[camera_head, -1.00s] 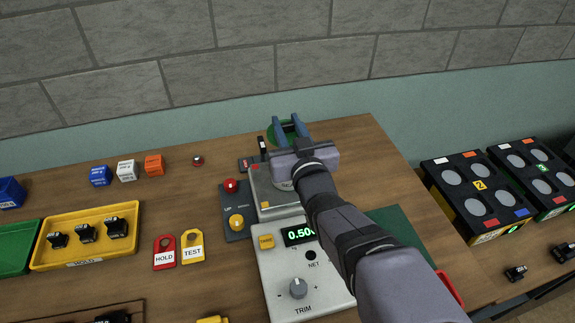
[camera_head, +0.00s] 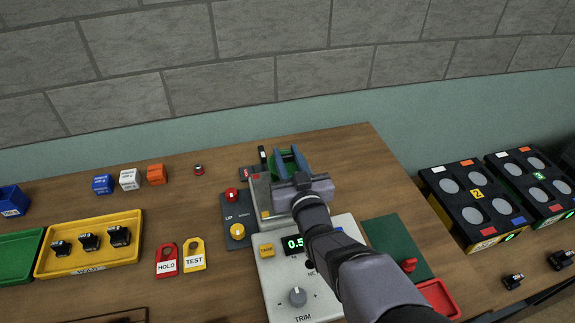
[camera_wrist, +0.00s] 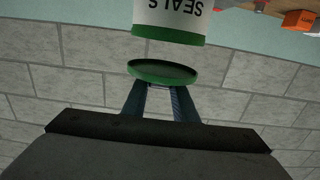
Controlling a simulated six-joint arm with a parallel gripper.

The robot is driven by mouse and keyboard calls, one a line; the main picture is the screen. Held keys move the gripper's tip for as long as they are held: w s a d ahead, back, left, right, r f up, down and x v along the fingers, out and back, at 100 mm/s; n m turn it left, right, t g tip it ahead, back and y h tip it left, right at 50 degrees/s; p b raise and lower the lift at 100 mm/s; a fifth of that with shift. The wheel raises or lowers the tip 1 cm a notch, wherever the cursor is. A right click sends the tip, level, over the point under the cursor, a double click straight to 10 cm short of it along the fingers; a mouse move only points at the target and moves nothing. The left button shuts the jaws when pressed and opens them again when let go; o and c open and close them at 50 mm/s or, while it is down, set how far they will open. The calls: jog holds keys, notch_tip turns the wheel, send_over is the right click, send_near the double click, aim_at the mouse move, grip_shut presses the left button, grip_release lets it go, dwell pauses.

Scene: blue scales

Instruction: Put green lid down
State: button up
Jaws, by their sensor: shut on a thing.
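My gripper (camera_head: 288,152) is shut on the green lid (camera_wrist: 163,73) and holds it in the air over the scale area. In the head view the lid (camera_head: 281,166) shows partly between and beside the fingers. In the wrist view the fingertips (camera_wrist: 161,88) meet the lid's near edge. A white tub marked SEALS (camera_wrist: 172,15) with a green band appears upside down in that view. The lid is apart from the tub, with a gap showing between them. In the head view my gripper and arm hide the tub.
The scale (camera_head: 280,285) stands under my arm. A control box with red and yellow knobs (camera_head: 238,215) is to its left. A green mat (camera_head: 392,240) and red tray (camera_head: 440,298) lie right. Bare wood (camera_head: 345,150) shows at the back right of the table.

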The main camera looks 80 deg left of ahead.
aim_at(288, 169)
jog(key=shift+f+p, duration=0.45)
jog(key=shift+f, duration=1.35)
jog(key=o, duration=1)
jog(key=shift+f, duration=0.2)
jog(key=shift+d+r+b, duration=0.15)
jog(key=shift+d+b, duration=0.8)
jog(key=shift+d, duration=0.9)
jog(key=shift+d+r+b, duration=0.15)
jog(key=shift+d+b, duration=0.75)
jog(key=shift+d, duration=0.9)
